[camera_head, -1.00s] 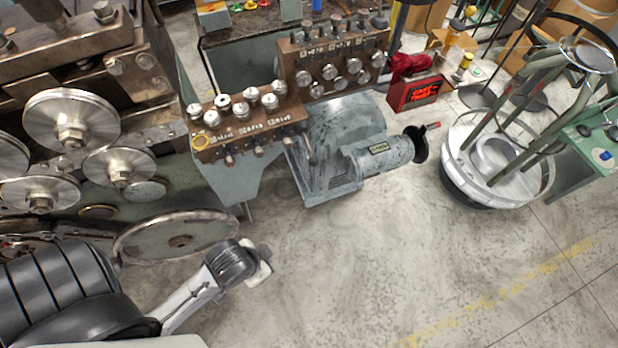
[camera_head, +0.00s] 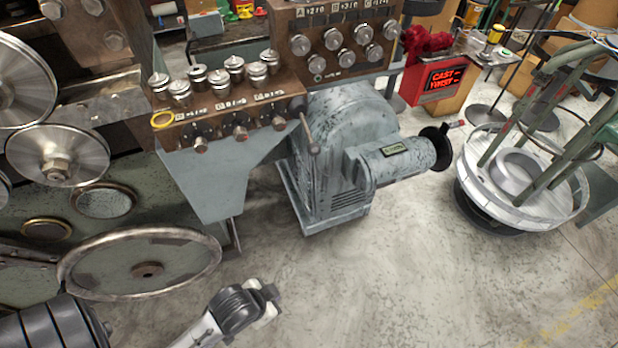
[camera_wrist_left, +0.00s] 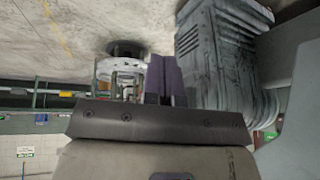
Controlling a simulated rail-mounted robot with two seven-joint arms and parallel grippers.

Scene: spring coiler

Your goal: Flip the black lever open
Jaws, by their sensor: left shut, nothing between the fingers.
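A slim dark lever with a rounded end (camera_head: 309,133) stands at the right end of the brown control panel (camera_head: 225,110) in the head view. I cannot tell for sure that it is the black lever. A black disc (camera_head: 436,147) with a red-tipped handle sits at the end of the grey motor housing. My left gripper (camera_head: 268,301) is low in the head view, below and apart from the machine. In the left wrist view its fingers (camera_wrist_left: 165,79) are together, with nothing between them. My right gripper is out of view.
Large metal wheels and rollers (camera_head: 140,263) fill the left side. A round metal reel stand (camera_head: 520,185) stands at the right, near a red box (camera_head: 437,78). The concrete floor (camera_head: 400,275) in front of the motor is clear.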

